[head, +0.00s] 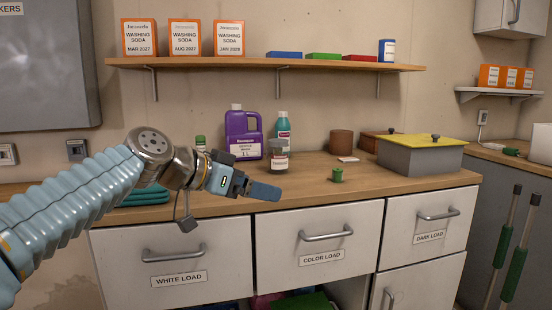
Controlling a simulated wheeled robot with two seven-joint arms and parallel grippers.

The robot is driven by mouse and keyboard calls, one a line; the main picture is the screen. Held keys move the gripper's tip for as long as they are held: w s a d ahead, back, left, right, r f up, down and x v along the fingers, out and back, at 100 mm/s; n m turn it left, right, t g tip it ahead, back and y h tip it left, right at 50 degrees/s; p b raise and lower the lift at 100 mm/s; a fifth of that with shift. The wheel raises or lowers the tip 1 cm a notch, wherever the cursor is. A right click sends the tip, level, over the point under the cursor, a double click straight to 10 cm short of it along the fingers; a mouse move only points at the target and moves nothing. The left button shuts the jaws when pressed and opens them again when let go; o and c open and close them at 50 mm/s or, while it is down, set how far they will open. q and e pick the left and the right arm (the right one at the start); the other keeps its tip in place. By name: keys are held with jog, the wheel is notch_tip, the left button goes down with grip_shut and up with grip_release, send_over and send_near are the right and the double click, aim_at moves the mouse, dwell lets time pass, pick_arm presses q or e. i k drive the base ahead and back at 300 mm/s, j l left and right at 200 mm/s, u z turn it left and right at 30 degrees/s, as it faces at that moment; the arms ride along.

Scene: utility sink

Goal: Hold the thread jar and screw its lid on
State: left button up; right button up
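A small jar (279,157) with a pale label and a dark grey upper part stands on the wooden counter, in front of a teal bottle; I take it for the thread jar. I cannot make out whether its top is a lid or an open rim. A small green piece (337,175) with a knob-like top sits on the counter to the right, near the front edge; I cannot tell if it is the lid. My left gripper (264,191) is in front of and below the jar, apart from it, its dark fingers pointing right. Its finger gap is not visible. My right gripper is out of view.
A purple jug (244,136) and teal bottle (283,130) stand behind the jar. A brown canister (341,142) and a grey box with a yellow top (419,158) stand to the right. Folded teal cloths (143,196) lie at left. The counter around the green piece is clear.

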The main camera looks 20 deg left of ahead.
aim_at(278, 158)
jog(key=i+j, duration=0.75)
jog(key=i, duration=0.3)
